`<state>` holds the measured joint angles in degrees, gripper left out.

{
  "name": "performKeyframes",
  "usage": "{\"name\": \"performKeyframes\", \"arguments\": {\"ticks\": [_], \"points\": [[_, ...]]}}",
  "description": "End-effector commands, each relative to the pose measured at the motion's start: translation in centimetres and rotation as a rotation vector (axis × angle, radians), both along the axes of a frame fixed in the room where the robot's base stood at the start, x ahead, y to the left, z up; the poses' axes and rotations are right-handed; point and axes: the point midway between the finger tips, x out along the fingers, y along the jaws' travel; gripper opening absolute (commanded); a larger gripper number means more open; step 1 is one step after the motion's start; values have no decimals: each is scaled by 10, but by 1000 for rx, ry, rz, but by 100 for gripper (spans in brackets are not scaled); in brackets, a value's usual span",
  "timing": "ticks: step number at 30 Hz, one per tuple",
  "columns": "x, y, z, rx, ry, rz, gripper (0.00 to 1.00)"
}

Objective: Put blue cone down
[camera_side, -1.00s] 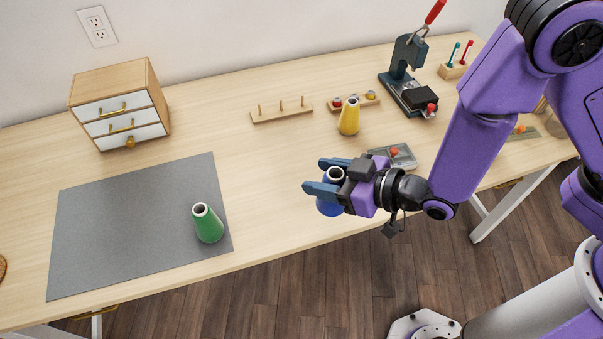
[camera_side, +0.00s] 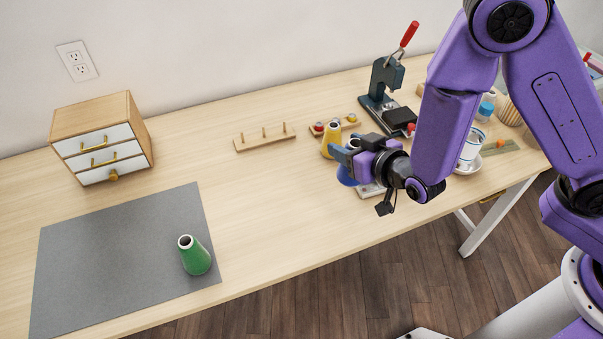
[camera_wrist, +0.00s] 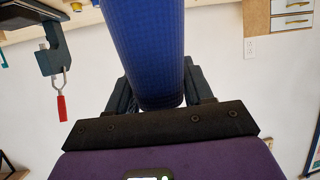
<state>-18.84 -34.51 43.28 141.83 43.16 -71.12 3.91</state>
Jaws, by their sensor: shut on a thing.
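My gripper (camera_side: 340,162) is shut on the blue cone (camera_side: 346,178), which stands about upright with its open top showing. The wrist view shows the blue cone (camera_wrist: 150,50) between both dark fingers. Its base is partly hidden by my gripper in the side view, so I cannot tell whether it touches the table (camera_side: 270,190). The yellow cone (camera_side: 329,144) stands just behind and left of it. The green cone (camera_side: 195,258) stands on the right part of the grey mat (camera_side: 110,250).
A grey tray (camera_side: 370,190) lies partly hidden beside my gripper. A peg rack (camera_side: 264,142), a small block holder (camera_side: 348,123) and a press (camera_side: 385,95) stand behind. The table between mat and gripper is clear.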

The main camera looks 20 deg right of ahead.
Motion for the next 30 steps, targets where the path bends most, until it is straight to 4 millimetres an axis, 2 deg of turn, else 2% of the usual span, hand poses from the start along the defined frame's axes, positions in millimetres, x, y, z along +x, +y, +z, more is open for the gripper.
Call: {"name": "performKeyframes", "arguments": {"ticks": [13,15,22,30], "points": [[70,39,-35,1,-2,0,19],[78,43,-47,-2,0,1,19],[100,56,-78,-1,-1,0,19],[110,62,-91,0,-1,2,19]]}}
